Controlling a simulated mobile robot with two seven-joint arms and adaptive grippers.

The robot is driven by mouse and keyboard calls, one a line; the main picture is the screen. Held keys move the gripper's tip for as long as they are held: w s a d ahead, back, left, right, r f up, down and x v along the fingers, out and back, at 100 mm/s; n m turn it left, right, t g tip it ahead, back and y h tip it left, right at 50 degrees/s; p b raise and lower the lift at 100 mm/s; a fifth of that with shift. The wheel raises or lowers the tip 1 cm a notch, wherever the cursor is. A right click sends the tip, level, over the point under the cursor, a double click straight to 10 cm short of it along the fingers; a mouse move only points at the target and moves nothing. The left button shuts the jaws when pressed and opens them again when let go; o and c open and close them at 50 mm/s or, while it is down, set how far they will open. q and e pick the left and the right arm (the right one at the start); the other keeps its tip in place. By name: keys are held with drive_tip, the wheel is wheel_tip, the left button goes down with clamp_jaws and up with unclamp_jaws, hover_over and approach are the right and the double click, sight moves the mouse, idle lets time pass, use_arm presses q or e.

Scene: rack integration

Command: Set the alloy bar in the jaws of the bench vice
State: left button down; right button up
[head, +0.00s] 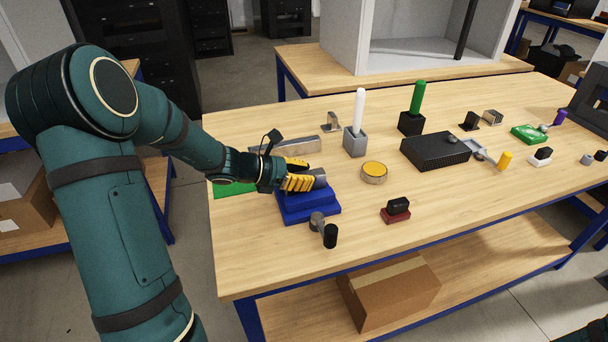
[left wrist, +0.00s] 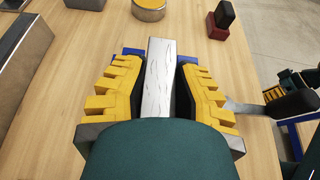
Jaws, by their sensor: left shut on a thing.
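The alloy bar (left wrist: 158,75) is a pale silver block with dark scratches. My left gripper (head: 305,179) is shut on it, with yellow-padded fingers on both sides, as the left wrist view (left wrist: 158,95) shows. The bar's end also shows in the head view (head: 319,178). The blue bench vice (head: 308,207) is directly below, with a grey screw and black handle (head: 330,236) toward the front. In the wrist view, blue vice parts show on both sides of the bar. The jaws are mostly hidden, so I cannot tell whether the bar sits between them. Part of my right gripper (left wrist: 273,95) seems to show at the right edge.
A long grey bar-shaped block (head: 285,147) lies behind the gripper. A green mat (head: 233,188) is left of the vice. A round yellow-topped tin (head: 374,172), a red-based block (head: 396,211) and a grey holder with a white stick (head: 356,140) stand to the right.

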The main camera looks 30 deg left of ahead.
use_arm(q)
drive_tip(key=shift+f, duration=0.2)
drive_tip(key=c, duration=0.8)
unclamp_jaws()
drive_tip(key=shift+o, duration=0.2)
drive_tip(key=v, duration=1.2)
